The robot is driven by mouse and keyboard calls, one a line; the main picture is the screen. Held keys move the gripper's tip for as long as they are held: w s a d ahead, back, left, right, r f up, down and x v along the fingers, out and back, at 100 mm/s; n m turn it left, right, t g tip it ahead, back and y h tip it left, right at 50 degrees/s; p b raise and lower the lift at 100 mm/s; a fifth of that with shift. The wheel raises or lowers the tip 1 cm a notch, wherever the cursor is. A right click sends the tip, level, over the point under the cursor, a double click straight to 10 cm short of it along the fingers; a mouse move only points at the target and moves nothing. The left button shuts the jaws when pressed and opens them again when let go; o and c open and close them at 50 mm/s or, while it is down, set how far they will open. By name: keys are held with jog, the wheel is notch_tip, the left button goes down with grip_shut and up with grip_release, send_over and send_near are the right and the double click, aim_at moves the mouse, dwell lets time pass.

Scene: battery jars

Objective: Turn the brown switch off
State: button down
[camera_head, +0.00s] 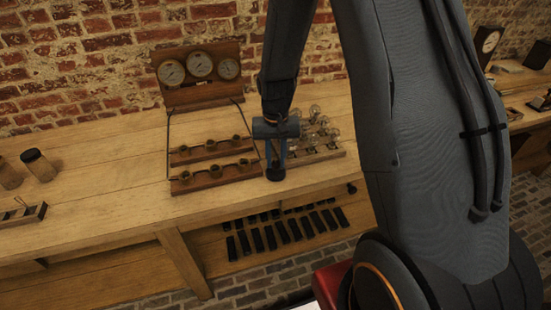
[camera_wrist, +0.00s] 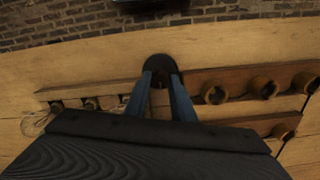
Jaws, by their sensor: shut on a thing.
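My gripper (camera_head: 275,165) reaches down over the front part of the wooden bench, just right of two wooden strips. Its blue fingers, also in the wrist view (camera_wrist: 163,84), are shut on a dark round thing (camera_head: 275,175) near the bench's front edge. In the wrist view this dark round thing (camera_wrist: 160,64) shows at the fingertips. I cannot tell whether it touches the bench. I cannot pick out a brown switch with certainty. A small dark knob (camera_head: 351,188) sits at the bench's front edge, right of my gripper.
The front wooden strip (camera_head: 205,182) and rear wooden strip (camera_head: 190,156) bear brown round sockets. A gauge board (camera_head: 200,90) stands behind. Glass bulbs (camera_head: 315,112) on a rack are close right of my gripper. Dark jars (camera_head: 38,163) stand left. The bench between is clear.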

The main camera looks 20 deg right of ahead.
aim_at(276, 162)
jog(key=shift+n, duration=0.3)
jog(key=c, duration=1.5)
grip_release()
jog(key=shift+r, duration=0.1)
jog(key=shift+r+b, duration=0.9)
jog(key=shift+r, duration=2.95)
